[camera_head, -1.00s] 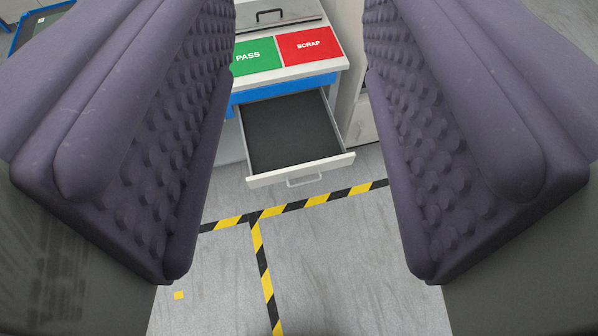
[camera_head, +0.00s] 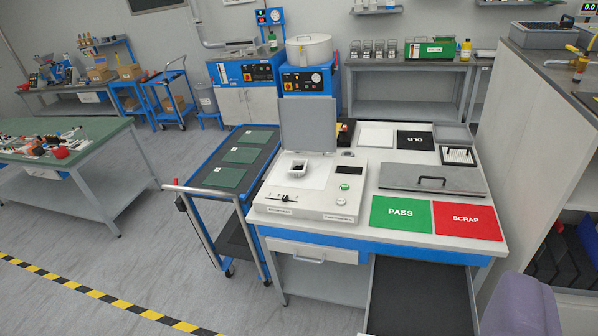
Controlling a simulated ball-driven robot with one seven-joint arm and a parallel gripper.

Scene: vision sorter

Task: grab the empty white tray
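On the sorting bench (camera_head: 405,258), a white flat rectangle (camera_head: 376,135) lies left of the black OLD mat (camera_head: 415,141). It looks bare, but I cannot tell whether it is a tray or a mat. A shallow light grey tray (camera_head: 452,132) stands at the back right and looks empty. A small white tray (camera_head: 299,173) on the white instrument holds something dark. Only one purple padded finger of my gripper (camera_head: 520,307) shows at the bottom right, apart from the bench objects. The other finger is out of view.
Green PASS (camera_head: 401,214) and red SCRAP (camera_head: 467,220) mats lie at the bench front. An open drawer (camera_head: 420,298) sticks out below. A blue cart (camera_head: 232,160) stands left of the bench, a white cabinet (camera_head: 535,130) right. Floor at lower left is clear.

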